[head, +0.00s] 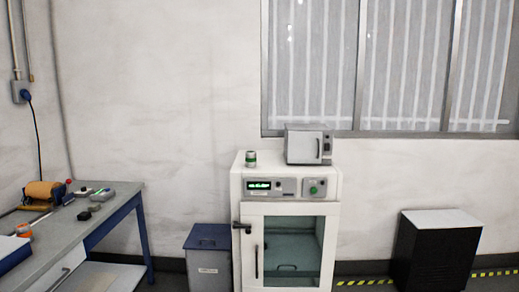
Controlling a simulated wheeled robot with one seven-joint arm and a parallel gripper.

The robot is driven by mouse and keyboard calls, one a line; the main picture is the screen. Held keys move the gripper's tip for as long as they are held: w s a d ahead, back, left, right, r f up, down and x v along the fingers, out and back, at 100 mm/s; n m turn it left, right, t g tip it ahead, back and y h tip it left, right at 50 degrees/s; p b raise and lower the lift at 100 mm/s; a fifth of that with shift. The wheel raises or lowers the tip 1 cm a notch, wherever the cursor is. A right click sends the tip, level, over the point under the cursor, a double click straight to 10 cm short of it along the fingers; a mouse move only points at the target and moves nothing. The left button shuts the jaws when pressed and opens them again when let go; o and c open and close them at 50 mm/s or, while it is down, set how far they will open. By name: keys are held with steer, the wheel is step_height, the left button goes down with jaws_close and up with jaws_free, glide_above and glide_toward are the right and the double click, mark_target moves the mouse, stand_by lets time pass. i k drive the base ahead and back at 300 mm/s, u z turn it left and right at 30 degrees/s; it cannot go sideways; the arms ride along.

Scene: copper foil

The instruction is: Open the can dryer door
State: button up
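A white cabinet (237,215) with a glass-fronted door (292,245) stands against the wall at the centre, and it looks like the can dryer. Its door appears closed, with a dark upright handle (257,261) on the left side. A dark latch-like part (241,227) sticks out at the door's upper left. A panel with a green display (259,186) and a green button (313,189) sits above the door. A small grey box (301,147) with its own closed door and handle stands on top. My gripper is not in view.
A green and white can (250,158) stands on the cabinet top. A grey bin with a blue lid (208,245) stands close on the cabinet's left. A workbench (106,212) with tools is at the left. A black unit (433,255) stands at the right, with a gap before it.

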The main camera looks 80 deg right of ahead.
mark_target(303, 147)
steer(key=z, duration=2.9)
steer(key=i, duration=1.4)
steer(key=z, duration=0.05)
